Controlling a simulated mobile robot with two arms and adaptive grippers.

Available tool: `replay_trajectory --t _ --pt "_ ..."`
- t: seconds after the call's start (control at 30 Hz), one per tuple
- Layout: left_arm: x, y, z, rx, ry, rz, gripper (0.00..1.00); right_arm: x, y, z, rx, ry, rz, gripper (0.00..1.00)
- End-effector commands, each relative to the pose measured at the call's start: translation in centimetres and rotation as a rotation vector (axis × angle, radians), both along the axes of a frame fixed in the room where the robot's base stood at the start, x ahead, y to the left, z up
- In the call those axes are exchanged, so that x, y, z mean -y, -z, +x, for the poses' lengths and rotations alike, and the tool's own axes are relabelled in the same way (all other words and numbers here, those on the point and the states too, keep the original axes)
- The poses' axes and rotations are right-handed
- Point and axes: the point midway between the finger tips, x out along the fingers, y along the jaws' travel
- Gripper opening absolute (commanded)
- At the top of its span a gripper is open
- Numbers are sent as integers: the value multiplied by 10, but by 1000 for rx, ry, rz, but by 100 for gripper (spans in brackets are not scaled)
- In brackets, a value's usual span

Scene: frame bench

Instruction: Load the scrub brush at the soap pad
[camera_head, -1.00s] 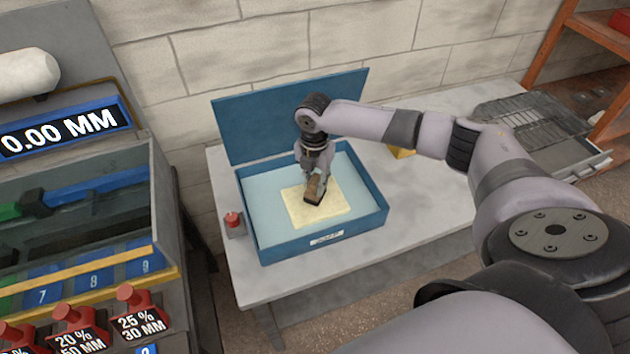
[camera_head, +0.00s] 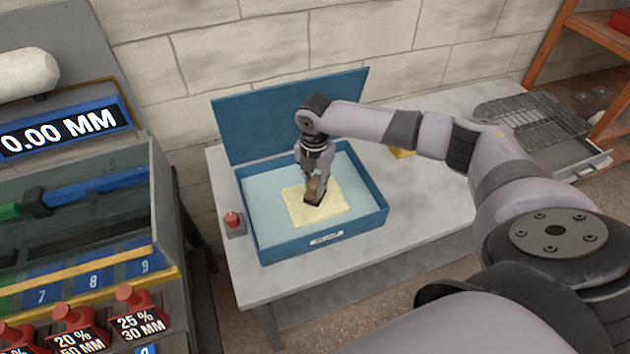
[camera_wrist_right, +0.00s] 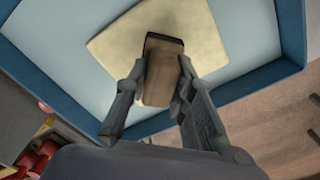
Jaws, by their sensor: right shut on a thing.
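The soap pad (camera_head: 333,207) is a pale yellow square lying on the light blue floor of a blue open box (camera_head: 374,214); it also shows in the right wrist view (camera_wrist_right: 206,40). My right gripper (camera_head: 314,183) is over the pad, pointing down. It is shut on the scrub brush (camera_head: 313,196), a brown block with a dark end. In the right wrist view the brush (camera_wrist_right: 162,78) sits between the two fingers, its dark end over the pad. I cannot tell whether the brush touches the pad. My left gripper is not in view.
The box's raised lid (camera_head: 260,113) stands behind it. A red button (camera_head: 233,219) is at the box's left on the grey table (camera_head: 400,245). A wire rack (camera_head: 535,118) is at the far right. A bin unit with red-handled weights (camera_head: 137,310) stands at left.

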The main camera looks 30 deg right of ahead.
Motion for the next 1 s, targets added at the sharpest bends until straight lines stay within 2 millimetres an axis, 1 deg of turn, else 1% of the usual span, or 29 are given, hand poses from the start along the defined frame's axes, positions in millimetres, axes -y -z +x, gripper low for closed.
replay_trajectory --t 0.57,1.0 --pt "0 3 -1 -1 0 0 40 0 7 0 1 0 1 1" --pt "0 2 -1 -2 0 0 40 0 7 0 1 0 1 1"
